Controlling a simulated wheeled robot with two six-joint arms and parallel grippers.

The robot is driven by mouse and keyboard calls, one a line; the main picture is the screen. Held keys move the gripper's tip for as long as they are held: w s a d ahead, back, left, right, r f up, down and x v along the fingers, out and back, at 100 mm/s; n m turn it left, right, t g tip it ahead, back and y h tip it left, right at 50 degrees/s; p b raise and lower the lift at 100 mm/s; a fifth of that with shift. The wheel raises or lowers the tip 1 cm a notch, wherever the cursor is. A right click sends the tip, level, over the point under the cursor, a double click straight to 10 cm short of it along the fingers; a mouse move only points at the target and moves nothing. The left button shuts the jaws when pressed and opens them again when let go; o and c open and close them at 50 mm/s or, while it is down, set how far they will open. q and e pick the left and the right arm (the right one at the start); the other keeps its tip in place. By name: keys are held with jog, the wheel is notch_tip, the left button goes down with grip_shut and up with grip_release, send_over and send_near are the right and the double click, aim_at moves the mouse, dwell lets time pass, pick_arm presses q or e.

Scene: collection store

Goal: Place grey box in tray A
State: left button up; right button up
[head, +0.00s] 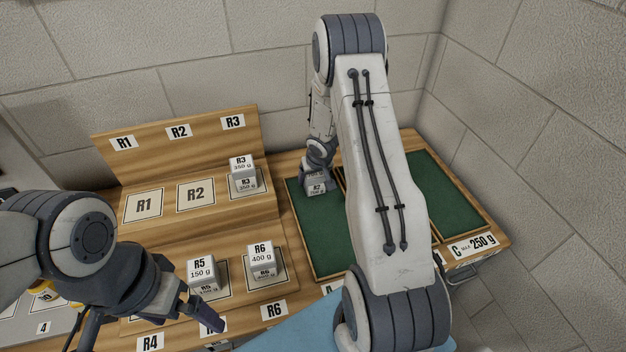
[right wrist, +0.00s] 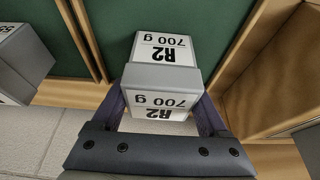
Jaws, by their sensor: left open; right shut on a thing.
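My right gripper (right wrist: 164,118) is shut on a grey box (right wrist: 164,77) with white faces marked R2, 700 g. In the head view the held box (head: 317,188) is at the far end of the left green-floored tray (head: 318,240). I cannot tell whether it touches the floor. My right gripper (head: 318,168) shows small there. My left gripper (head: 190,318) is open and empty, low over the front of the rack near the R4 label.
Grey boxes R3 (head: 242,174), R5 (head: 201,271) and R6 (head: 262,258) stand on the wooden rack; spots R1 (head: 144,205) and R2 (head: 195,193) are bare. Tray C (head: 437,190) looks empty where visible. Another grey box (right wrist: 22,60) shows in the right wrist view.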

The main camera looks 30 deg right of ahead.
jog(key=shift+f, duration=0.1)
jog(key=o, duration=1.4)
jog(key=shift+r, duration=0.4)
jog(key=p+v, duration=0.6)
jog(key=v, duration=0.5)
jog(key=shift+s+r, duration=0.2)
jog(key=shift+r, duration=0.05)
